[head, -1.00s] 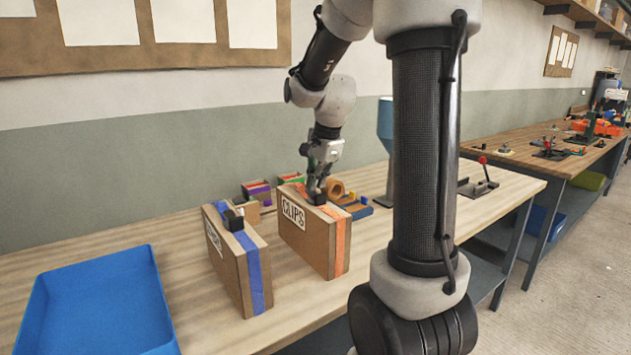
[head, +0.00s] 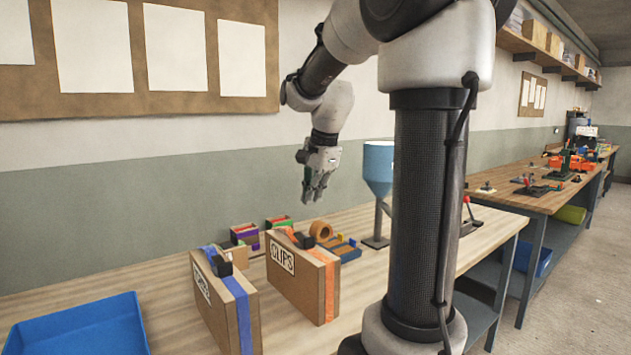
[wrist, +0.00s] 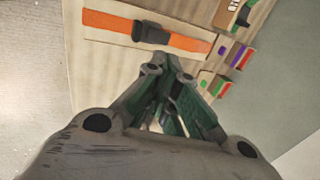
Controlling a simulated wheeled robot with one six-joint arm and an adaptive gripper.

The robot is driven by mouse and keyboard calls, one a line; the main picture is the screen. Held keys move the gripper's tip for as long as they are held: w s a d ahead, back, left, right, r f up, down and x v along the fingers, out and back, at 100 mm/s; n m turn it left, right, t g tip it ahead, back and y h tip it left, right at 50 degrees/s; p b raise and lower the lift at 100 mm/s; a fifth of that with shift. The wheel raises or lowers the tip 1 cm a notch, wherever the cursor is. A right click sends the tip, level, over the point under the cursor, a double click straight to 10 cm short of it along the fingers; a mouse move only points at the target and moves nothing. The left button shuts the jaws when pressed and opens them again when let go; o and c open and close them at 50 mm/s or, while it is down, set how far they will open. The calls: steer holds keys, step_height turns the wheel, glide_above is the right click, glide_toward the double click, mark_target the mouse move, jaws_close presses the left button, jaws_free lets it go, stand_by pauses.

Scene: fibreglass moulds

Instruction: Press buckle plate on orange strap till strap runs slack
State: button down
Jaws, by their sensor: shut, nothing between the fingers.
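The orange strap (head: 325,257) runs over the top and down the side of an upright cardboard box (head: 298,290) labelled CLIPS. Its black buckle (head: 303,240) sits on the box's top edge. In the wrist view the orange strap (wrist: 110,22) and the dark buckle (wrist: 151,32) lie beyond the fingertips. I cannot tell from these views whether the strap is tight or slack. My gripper (head: 314,198) is shut and empty, in the air above the box, clear of the buckle. It also shows in the wrist view (wrist: 170,65).
A second box with a blue strap (head: 236,295) and black buckle stands left of it. A blue tray (head: 80,325) is at front left. Small coloured bins (head: 245,235), a tape roll (head: 321,230) and a blue hopper (head: 378,165) stand behind. The air around my gripper is free.

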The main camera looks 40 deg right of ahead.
steer(key=shift+v, duration=2.3)
steer(key=s+a+f+n, duration=0.4)
steer(key=s+n, duration=0.4)
steer(key=s, duration=0.1)
steer(key=s+a+f+n+t, duration=0.1)
steer(key=s+a+f+n, duration=0.3)
steer(key=s+n, duration=0.5)
steer(key=shift+s+f+n, duration=0.3)
steer(key=shift+s+f, duration=0.1)
steer(key=shift+s, duration=0.4)
